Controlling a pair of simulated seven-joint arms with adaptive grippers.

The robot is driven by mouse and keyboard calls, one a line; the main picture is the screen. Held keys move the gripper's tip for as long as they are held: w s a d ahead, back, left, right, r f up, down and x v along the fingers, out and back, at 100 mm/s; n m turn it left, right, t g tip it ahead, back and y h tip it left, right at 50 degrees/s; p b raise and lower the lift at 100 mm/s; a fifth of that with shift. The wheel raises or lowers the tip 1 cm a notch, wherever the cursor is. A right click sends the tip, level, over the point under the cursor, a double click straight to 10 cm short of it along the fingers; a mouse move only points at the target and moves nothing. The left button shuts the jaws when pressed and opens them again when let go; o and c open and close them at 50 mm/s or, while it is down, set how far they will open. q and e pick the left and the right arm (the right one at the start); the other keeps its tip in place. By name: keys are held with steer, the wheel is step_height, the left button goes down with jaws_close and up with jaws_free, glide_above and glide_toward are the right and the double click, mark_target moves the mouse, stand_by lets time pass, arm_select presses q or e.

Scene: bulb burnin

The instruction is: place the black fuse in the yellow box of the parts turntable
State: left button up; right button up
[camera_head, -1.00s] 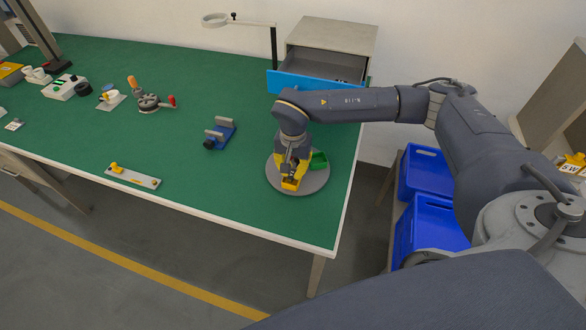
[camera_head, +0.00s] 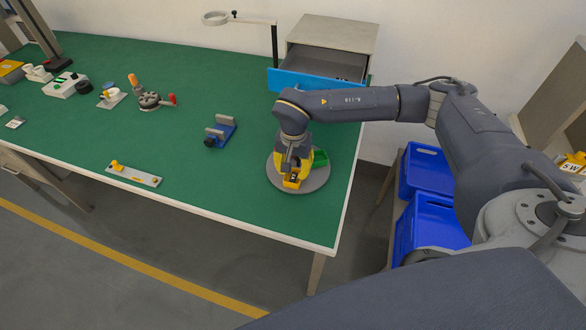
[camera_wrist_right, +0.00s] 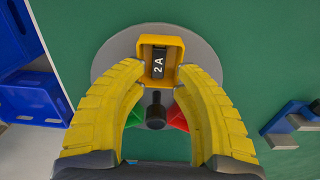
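The grey round parts turntable (camera_head: 315,184) stands near the table's right front corner. Its yellow box (camera_head: 291,184) faces the table front and also shows in the right wrist view (camera_wrist_right: 175,43). The black fuse (camera_wrist_right: 158,62), marked 2A, lies inside the yellow box. My right gripper (camera_wrist_right: 162,72) is over the turntable with its yellow fingers apart. The fuse shows in the gap between the fingertips, with space on both sides of it. In the head view, my right gripper (camera_head: 292,168) partly hides the turntable. My left gripper is not in view.
A green box (camera_head: 320,158) and a red box (camera_wrist_right: 177,118) are also on the turntable, around a black centre knob (camera_wrist_right: 155,112). A blue fixture (camera_head: 220,132) stands to the left. An open drawer unit (camera_head: 330,40) is behind. Blue bins (camera_head: 428,172) are at right.

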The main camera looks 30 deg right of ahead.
mark_target(294, 174)
step_height(294, 174, up, 13)
stand_by(0.6)
